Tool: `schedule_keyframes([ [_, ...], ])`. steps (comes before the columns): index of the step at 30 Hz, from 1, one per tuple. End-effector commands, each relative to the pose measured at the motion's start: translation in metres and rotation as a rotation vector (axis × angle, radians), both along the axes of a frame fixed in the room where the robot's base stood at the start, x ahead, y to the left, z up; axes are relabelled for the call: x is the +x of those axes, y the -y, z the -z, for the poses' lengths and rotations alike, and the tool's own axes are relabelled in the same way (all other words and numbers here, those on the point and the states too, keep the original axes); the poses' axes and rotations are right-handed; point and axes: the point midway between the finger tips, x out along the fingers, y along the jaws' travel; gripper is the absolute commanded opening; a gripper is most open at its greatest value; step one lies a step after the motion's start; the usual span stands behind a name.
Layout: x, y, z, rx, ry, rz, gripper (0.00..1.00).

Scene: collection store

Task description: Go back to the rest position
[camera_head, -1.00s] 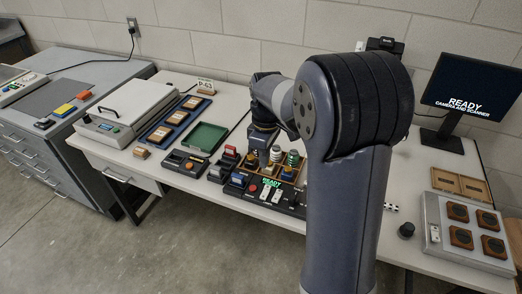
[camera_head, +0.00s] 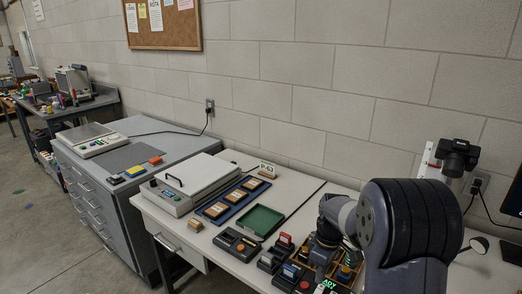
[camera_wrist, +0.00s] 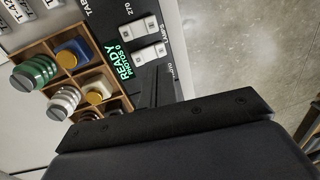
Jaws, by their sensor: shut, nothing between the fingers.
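My arm stands at the lower right of the head view, bent over the table, with its wrist (camera_head: 326,238) above the small devices. The fingertips are hidden there. In the wrist view my gripper (camera_wrist: 165,92) shows as dark parts at the lower middle, shut and empty. Whether the gripper touches anything cannot be told.
On the white table stand a white lidded device (camera_head: 187,181), a blue tray (camera_head: 215,213) of framed pieces and a green tray (camera_head: 260,222). A grey drawer cabinet (camera_head: 95,195) stands left. A camera (camera_head: 457,157) is behind my arm.

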Motion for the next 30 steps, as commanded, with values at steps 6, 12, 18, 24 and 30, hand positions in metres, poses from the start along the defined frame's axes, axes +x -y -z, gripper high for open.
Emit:
schedule_keyframes([
  [6, 0.005, 0.003, -0.038, -0.001, 0.003, 0.001, 0.00],
  [12, 0.005, 0.004, -0.047, -0.001, 0.001, 0.001, 0.00],
  [18, 0.005, 0.004, -0.046, -0.002, 0.000, 0.001, 0.00],
  [24, 0.003, 0.003, -0.036, -0.001, -0.003, 0.001, 0.00],
  [30, -0.001, 0.000, -0.003, 0.000, -0.006, -0.001, 0.00],
])
